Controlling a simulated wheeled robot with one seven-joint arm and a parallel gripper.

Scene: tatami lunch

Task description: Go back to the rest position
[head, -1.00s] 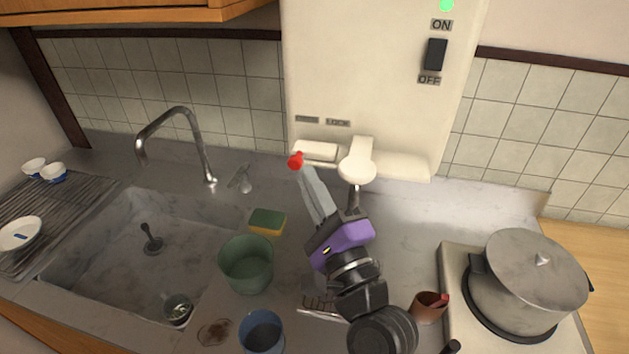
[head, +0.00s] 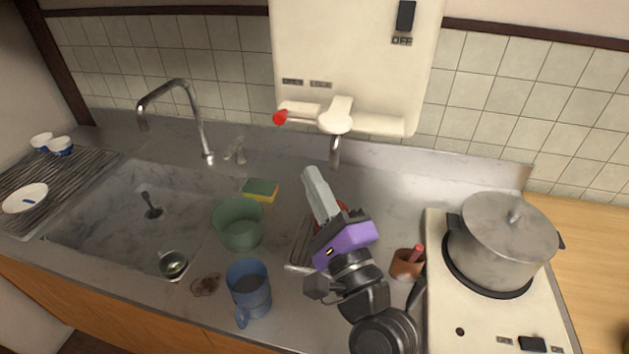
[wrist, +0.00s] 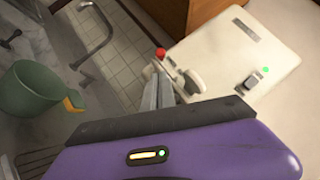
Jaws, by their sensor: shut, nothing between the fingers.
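My gripper (head: 313,178) is shut and empty, with its grey fingers together. In the head view it is above the counter, below and in front of the wall-mounted white water heater (head: 365,62), and apart from it. In the wrist view the shut fingers (wrist: 158,88) point toward the heater (wrist: 240,65). The heater's red knob (head: 281,118) and white spout part (head: 335,116) are clear of my fingers in the head view. The red knob also shows in the wrist view (wrist: 160,53).
A green tub (head: 238,224), a sponge (head: 260,190) and a blue mug (head: 249,290) stand left of my arm. A brown cup (head: 406,265) and a lidded pot (head: 505,245) on the stove (head: 445,325) are at the right. The sink (head: 105,225) is at the left.

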